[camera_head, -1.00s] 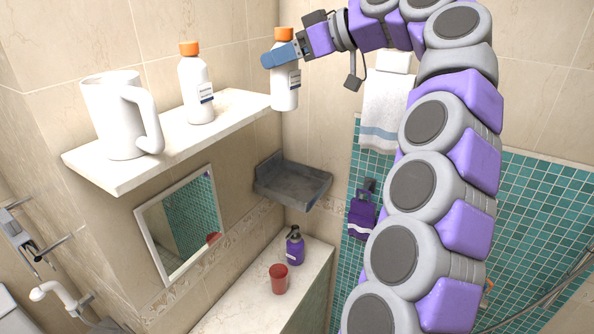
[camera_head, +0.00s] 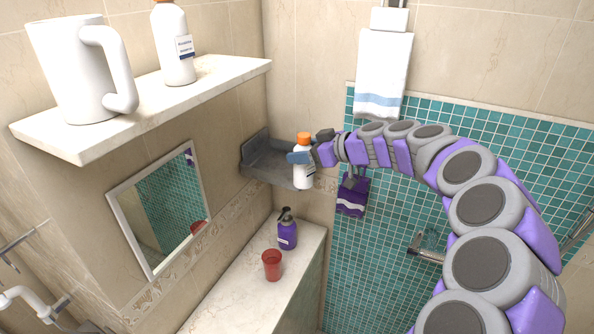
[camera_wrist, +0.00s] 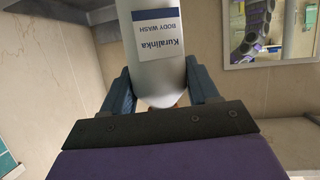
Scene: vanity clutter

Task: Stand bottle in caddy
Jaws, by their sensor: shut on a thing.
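A white body wash bottle (camera_head: 303,172) with an orange cap is held upright by my gripper (camera_head: 300,157). In the wrist view the bottle (camera_wrist: 158,60) sits between both blue fingers, its label facing the camera. The grey caddy (camera_head: 258,172), a shallow corner tray with a raised back, is on the wall just left of and behind the bottle. In the head view the bottle overlaps the caddy's right front part and its base reaches below the rim. I cannot tell how far the bottle is from the caddy in depth.
A marble shelf (camera_head: 160,107) at upper left holds a white pitcher (camera_head: 70,70) and another orange-capped bottle (camera_head: 174,45). Below, a ledge (camera_head: 230,300) carries a purple pump bottle (camera_head: 287,235) and a red cup (camera_head: 272,265). A towel (camera_head: 384,75) hangs at the back.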

